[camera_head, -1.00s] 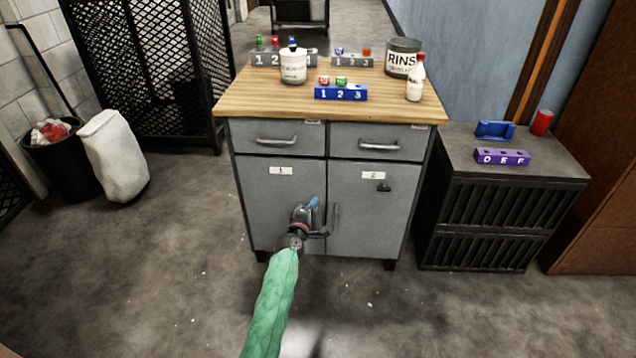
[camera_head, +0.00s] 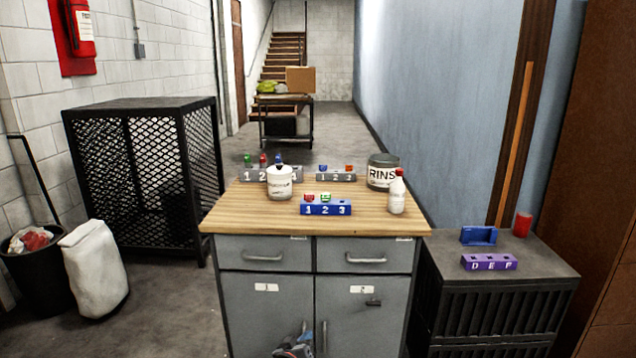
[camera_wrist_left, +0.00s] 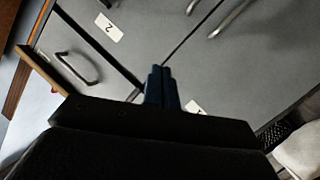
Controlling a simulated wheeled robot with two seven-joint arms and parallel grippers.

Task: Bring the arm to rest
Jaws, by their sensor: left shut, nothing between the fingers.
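My left gripper (camera_head: 304,336) shows at the bottom edge of the head view, in front of the cabinet (camera_head: 264,312) doors; most of its arm is out of frame. In the left wrist view its blue fingertips (camera_wrist_left: 161,86) are together with nothing between them. They point at the grey cabinet front (camera_wrist_left: 185,30). I cannot tell how far they are from the doors. My right gripper is not in view.
The cabinet's wooden top (camera_head: 240,212) carries a blue rack (camera_head: 326,209), a white container (camera_head: 279,183), a white bottle (camera_head: 397,194) and a RINSE can (camera_head: 382,172). A black crate (camera_head: 490,312) stands right. A bin (camera_head: 38,270) and white sack (camera_head: 94,270) stand left.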

